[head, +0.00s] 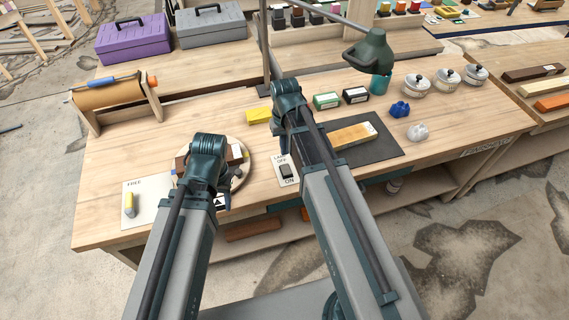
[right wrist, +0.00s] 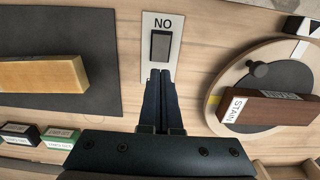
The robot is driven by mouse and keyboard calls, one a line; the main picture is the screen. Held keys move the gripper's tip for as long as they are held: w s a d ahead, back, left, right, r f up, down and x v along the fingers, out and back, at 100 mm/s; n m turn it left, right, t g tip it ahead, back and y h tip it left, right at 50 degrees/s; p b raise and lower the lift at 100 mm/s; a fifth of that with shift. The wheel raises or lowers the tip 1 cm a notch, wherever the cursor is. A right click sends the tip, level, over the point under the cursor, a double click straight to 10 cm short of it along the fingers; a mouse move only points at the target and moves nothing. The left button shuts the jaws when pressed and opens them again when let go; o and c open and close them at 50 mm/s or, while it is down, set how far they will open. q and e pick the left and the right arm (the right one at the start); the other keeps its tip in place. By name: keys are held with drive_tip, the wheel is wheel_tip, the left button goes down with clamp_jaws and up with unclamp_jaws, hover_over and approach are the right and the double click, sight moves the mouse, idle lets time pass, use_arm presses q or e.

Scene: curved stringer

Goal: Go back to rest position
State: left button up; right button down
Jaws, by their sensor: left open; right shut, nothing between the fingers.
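My left arm comes in from the lower left, and its gripper end (head: 207,160) is over the round turntable (head: 243,175). Its fingers are mostly hidden behind the wrist; the jaws stand open. My right arm reaches over the bench beside the lamp switch (head: 286,171). In the right wrist view my right gripper (right wrist: 163,75) is shut with nothing between the fingers. Its tips overlap the lower edge of the switch plate (right wrist: 147,60) in the picture; I cannot tell whether they touch it.
The workbench (head: 110,205) holds a dark mat (head: 385,150) with a yellowish block (head: 353,134), and a labelled brown block (right wrist: 270,108) on the turntable. A green lamp (head: 370,50) leans over the back. A paper roll (head: 108,93) stands left. The front left floor is clear.

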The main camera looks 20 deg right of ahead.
drive_tip(key=s+a+n+h, duration=0.1)
drive_tip(key=s+a+n, duration=0.2)
drive_tip(key=s+a, duration=0.7)
drive_tip(key=s, duration=0.4)
drive_tip(key=shift+s+a, duration=0.15)
drive_tip(key=shift+a, duration=0.1)
